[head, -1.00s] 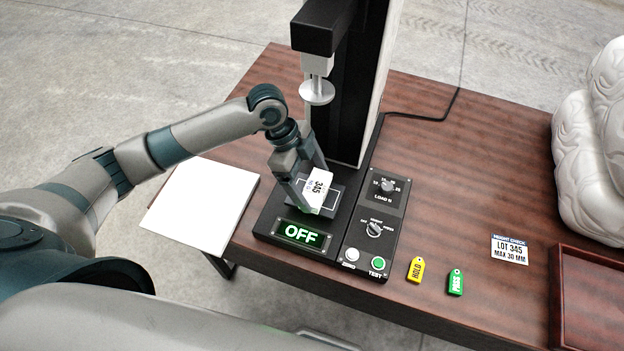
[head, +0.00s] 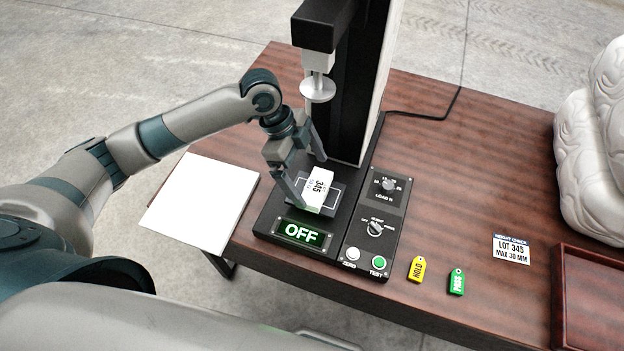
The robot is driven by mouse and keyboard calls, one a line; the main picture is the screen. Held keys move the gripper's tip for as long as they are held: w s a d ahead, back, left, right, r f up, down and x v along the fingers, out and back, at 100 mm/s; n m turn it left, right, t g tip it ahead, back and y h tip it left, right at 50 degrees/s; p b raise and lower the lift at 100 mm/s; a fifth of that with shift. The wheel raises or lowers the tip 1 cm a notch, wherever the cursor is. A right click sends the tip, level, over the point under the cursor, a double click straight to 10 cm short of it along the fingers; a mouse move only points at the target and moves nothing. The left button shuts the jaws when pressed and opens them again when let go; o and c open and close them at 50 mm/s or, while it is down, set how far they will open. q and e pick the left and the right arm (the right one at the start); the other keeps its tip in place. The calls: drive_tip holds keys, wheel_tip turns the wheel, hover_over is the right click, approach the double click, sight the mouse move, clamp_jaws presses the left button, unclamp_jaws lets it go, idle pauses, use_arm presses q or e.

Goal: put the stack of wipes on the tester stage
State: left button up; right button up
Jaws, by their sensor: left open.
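The stack of wipes (head: 318,187) is a small white block with a label reading 345. It rests on the dark tester stage (head: 333,199), within the white outline as far as I can see. My left gripper (head: 310,180) is open around the stack, with one finger on its left side and the other behind it on the far right. Whether a finger still touches the stack I cannot tell. The tester's round press plate (head: 317,89) hangs above the stage, clear of the stack. My right gripper is not in view.
The tester display (head: 302,234) reads OFF. A control panel (head: 378,222) with knobs and buttons is right of the stage. HOLD (head: 417,269) and PASS (head: 456,282) tags, a lot card (head: 511,249) and a wooden tray (head: 563,300) lie farther right. A white sheet (head: 200,205) lies at left.

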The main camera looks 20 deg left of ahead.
use_arm(q)
drive_tip(key=b+v, duration=0.1)
drive_tip(key=v, duration=0.8)
drive_tip(key=shift+r, duration=0.1)
idle(1.8)
